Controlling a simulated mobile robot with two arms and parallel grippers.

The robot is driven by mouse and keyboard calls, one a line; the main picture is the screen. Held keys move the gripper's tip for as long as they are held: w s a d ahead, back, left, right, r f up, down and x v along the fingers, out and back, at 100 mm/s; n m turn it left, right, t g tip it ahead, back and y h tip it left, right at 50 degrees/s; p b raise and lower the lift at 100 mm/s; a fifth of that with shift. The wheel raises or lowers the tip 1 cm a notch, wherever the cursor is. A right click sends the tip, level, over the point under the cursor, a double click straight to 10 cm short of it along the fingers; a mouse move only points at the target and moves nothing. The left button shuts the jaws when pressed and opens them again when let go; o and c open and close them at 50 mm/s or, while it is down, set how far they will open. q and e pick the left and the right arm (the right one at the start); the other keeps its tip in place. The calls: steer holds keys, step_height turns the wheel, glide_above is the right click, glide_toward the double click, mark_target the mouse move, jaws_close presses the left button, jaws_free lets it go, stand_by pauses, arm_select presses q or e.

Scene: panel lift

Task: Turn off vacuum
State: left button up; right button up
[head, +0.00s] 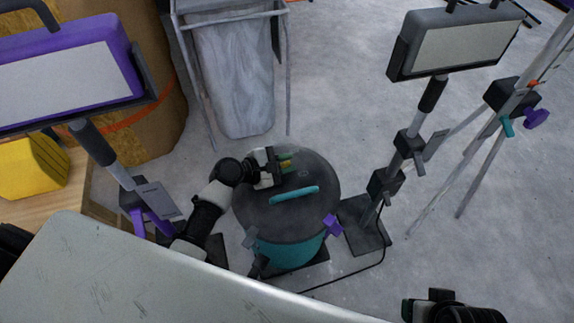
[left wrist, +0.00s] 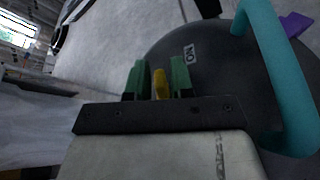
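The vacuum (head: 275,213) stands on the floor in the head view, a teal drum with a dark round lid and a teal handle (head: 295,195). My left gripper (head: 286,160) is over the far part of the lid. In the left wrist view, its green fingertips (left wrist: 160,80) stand apart on either side of a small yellow switch (left wrist: 160,86), with narrow gaps; contact is unclear. An "ON" label (left wrist: 190,54) shows on the lid beside it. My right gripper (head: 428,301) is at the bottom right of the head view, away from the vacuum; its fingers are mostly hidden.
A grey panel (head: 150,270) fills the lower left foreground. Lamp stands (head: 455,45) (head: 65,75) flank the vacuum, and a cable (head: 350,275) runs by its base. A grey bin (head: 235,80) stands behind. Floor on the right is mostly clear, apart from a tripod (head: 490,150).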

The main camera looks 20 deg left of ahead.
arm_select(q)
steer(key=shift+w+d, duration=0.1)
jaws_close()
